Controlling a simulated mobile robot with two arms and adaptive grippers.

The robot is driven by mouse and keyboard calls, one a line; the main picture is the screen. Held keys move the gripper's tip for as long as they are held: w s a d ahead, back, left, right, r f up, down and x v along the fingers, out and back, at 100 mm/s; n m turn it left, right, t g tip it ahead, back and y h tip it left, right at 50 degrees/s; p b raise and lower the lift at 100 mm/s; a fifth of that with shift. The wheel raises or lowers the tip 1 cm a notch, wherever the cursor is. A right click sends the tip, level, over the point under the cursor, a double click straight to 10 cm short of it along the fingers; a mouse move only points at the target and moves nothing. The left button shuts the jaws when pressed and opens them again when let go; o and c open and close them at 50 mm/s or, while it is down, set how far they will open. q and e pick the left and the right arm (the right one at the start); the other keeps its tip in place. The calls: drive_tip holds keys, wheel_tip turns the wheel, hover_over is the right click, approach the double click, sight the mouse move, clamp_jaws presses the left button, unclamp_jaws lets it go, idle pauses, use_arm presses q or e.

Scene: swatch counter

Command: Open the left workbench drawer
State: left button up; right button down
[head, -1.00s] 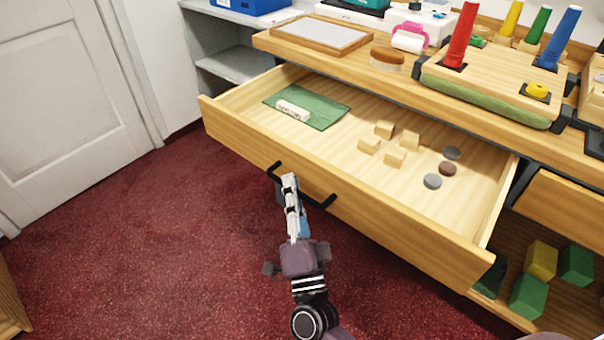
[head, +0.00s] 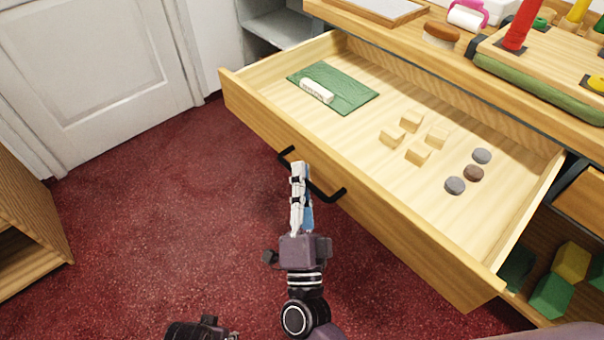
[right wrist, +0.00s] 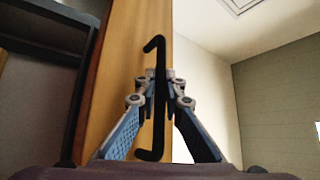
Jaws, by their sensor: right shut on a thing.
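The left workbench drawer (head: 375,211) is pulled well out of the wooden workbench (head: 395,32), its inside in plain view. Its black bar handle (head: 335,196) is on the front panel and also shows upright in the right wrist view (right wrist: 159,125). My right gripper (head: 298,170) is at the handle, left of its middle. In the right wrist view, its two fingers (right wrist: 160,85) are shut on the bar, one on each side. The fingers of my left gripper do not show.
Red carpet (head: 150,220) is clear left of the drawer. A wooden cabinet (head: 30,215) stands at the left edge.

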drive_tip(key=c, duration=2.3)
unclamp_jaws()
drive_tip(key=v, duration=1.2)
